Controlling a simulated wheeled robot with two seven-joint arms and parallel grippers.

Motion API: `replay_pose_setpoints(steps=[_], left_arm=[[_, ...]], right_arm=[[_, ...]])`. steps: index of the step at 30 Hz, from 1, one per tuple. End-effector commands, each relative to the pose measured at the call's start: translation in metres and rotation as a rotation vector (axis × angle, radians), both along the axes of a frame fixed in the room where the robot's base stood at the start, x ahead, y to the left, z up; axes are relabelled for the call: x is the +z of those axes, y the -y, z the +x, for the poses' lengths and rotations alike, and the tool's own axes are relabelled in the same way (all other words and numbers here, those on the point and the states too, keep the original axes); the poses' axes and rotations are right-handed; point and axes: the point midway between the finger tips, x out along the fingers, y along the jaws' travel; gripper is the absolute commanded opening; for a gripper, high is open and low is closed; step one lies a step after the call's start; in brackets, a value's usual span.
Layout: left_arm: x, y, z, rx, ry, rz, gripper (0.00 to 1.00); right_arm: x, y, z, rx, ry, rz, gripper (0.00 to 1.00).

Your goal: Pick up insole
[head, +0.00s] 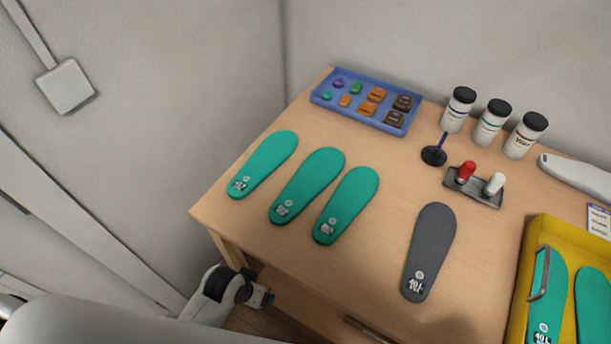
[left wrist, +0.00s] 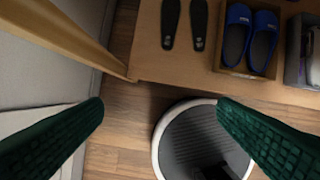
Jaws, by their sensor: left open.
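Three green insoles lie side by side on the left half of the wooden table in the head view: a left one (head: 264,163), a middle one (head: 308,185) and a right one (head: 347,204). A dark grey insole (head: 429,250) lies apart to their right. Two more green insoles (head: 548,296) are in the yellow tray (head: 519,281). My left gripper (head: 262,297) is beside and below the table's front left edge, apart from every insole. Its two green fingers are spread and empty in the left wrist view (left wrist: 160,105). My right gripper is out of view.
A blue tray (head: 332,103) of small pieces, white jars (head: 491,124), a stand with a red and a white knob (head: 473,188) and a dark-based holder (head: 433,155) stand at the back. Below the table, dark insoles (left wrist: 198,22) and blue slippers (left wrist: 236,34) lie on a shelf.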

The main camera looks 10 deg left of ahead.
Motion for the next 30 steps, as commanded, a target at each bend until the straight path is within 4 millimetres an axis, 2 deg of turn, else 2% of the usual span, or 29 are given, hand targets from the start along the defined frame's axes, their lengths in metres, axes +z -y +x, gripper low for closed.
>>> replay_pose_setpoints(steps=[1, 3, 11, 15, 30], left_arm=[[0.026, 0.002, 0.002, -0.003, 0.012, -0.006, 0.81], [0.052, 0.004, 0.003, -0.007, 0.020, -0.011, 0.81], [0.137, 0.011, 0.000, -0.029, 0.052, -0.034, 0.81], [0.185, 0.027, 0.006, -0.073, 0.073, -0.075, 0.81], [0.217, 0.092, 0.070, -0.277, 0.002, -0.162, 0.81]], right_arm=[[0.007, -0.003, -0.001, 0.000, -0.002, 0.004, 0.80], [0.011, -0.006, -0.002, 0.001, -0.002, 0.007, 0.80], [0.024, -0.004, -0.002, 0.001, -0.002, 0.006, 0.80], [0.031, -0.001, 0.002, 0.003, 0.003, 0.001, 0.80], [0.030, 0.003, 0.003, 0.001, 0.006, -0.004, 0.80]])
